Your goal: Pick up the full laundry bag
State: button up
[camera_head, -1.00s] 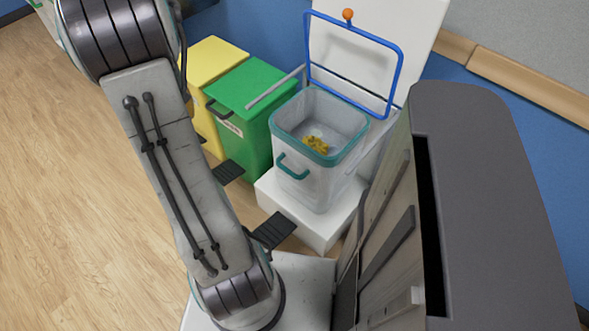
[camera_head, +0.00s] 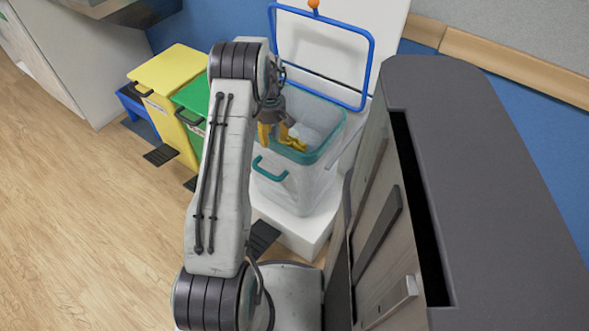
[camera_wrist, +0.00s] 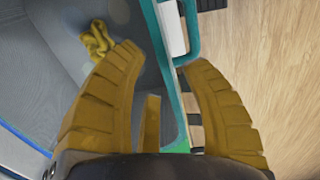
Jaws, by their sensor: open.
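The laundry bag (camera_head: 296,185) is a pale, translucent, box-shaped bag with a teal rim and a teal front handle. It stands upright on a white base, under a raised blue frame. In the wrist view its teal rim (camera_wrist: 166,60) passes between my fingers, and a teal handle (camera_wrist: 191,35) is beside the right finger. A crumpled yellow item (camera_wrist: 95,40) lies inside the bag. Contact with the rim cannot be told.
A green bin (camera_head: 193,97) and a yellow bin (camera_head: 173,72) stand left of the bag, with pedals in front. The raised blue frame (camera_head: 371,60) is behind it. A dark-topped cabinet (camera_head: 470,150) is close on the right. The wood floor (camera_head: 90,230) at left is clear.

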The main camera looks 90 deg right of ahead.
aim_at(274, 149)
jog(key=shift+a+f+b, duration=0.2)
jog(key=shift+f+b, duration=0.2)
jog(key=shift+f, duration=2.6)
jog(key=shift+f+b, duration=0.25)
jog(key=shift+b, duration=0.05)
grip_shut()
jog(key=shift+d+r, duration=0.15)
